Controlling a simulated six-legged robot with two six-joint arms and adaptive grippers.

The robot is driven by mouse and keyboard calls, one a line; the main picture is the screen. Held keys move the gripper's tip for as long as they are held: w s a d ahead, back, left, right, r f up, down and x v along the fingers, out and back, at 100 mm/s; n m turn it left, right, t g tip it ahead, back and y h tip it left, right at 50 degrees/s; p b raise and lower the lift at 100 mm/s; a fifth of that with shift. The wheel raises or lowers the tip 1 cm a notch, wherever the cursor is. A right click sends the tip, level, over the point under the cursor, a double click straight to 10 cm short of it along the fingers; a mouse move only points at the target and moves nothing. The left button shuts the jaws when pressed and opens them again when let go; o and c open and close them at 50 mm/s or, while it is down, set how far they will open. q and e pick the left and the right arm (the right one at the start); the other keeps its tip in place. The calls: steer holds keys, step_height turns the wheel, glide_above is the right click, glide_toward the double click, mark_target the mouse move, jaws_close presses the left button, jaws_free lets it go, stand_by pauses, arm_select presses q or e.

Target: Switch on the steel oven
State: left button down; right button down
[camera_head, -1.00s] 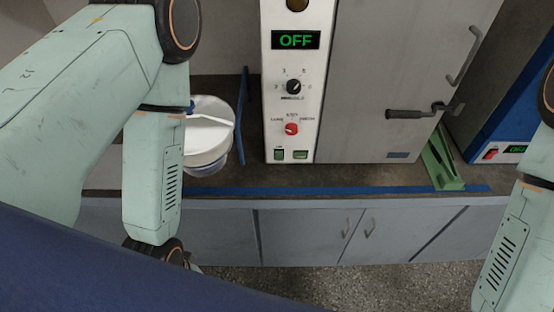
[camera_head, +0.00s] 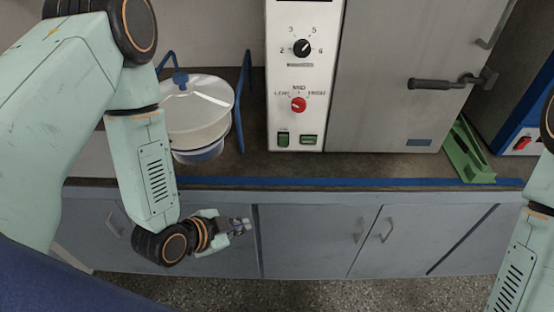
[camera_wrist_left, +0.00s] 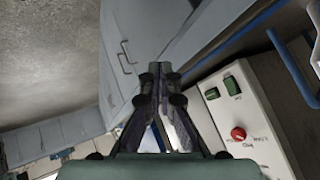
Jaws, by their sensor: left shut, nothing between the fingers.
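The steel oven (camera_head: 400,70) stands on the bench, its grey door shut with a dark handle (camera_head: 436,84). Its white control panel (camera_head: 284,75) has a black dial (camera_head: 302,48), a red knob (camera_head: 298,105) and two green switches (camera_head: 283,139) (camera_head: 309,140) at the bottom. The panel (camera_wrist_left: 245,120) also shows at the right in the left wrist view, with the red knob (camera_wrist_left: 238,133). My left gripper (camera_head: 246,226) is shut and empty, below the bench edge and left of the panel, apart from it. My right gripper is out of view; only its arm shows.
A white lidded pot (camera_head: 198,110) stands on the bench left of the oven, by a blue frame (camera_head: 240,105). A green bracket (camera_head: 466,155) lies at the oven's right, near a blue device (camera_head: 525,125). Cabinets (camera_head: 310,240) run below the bench.

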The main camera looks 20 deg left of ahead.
mark_target(288, 138)
arm_select(q)
steer(key=w+m+t+h+b, duration=0.2)
steer(key=w+m+t+b, duration=0.1)
steer(key=b, duration=0.3)
steer(key=w+a+m+t+h+b, duration=0.1)
steer(key=w+m+t+h+b, duration=0.1)
steer(key=w+m+b, duration=0.2)
steer(key=w+m+t+h+b, duration=0.2)
steer(key=w+m+t+b, duration=0.1)
steer(key=m+b, duration=0.4)
steer(key=shift+w+a+f+t+b, duration=0.15)
steer(key=shift+w+f+t+b, duration=0.2)
steer(key=shift+w+b, duration=0.3)
steer(key=shift+w+a+r+m+t+h+b, duration=0.1)
steer(key=shift+a+r+m+t+h+b, duration=0.15)
steer(key=shift+m+b, duration=0.3)
steer(key=shift+a+m+h+b, duration=0.1)
steer(key=shift+m+h+b, duration=0.25)
steer(key=shift+m+b, duration=0.15)
steer(key=shift+r, duration=0.1)
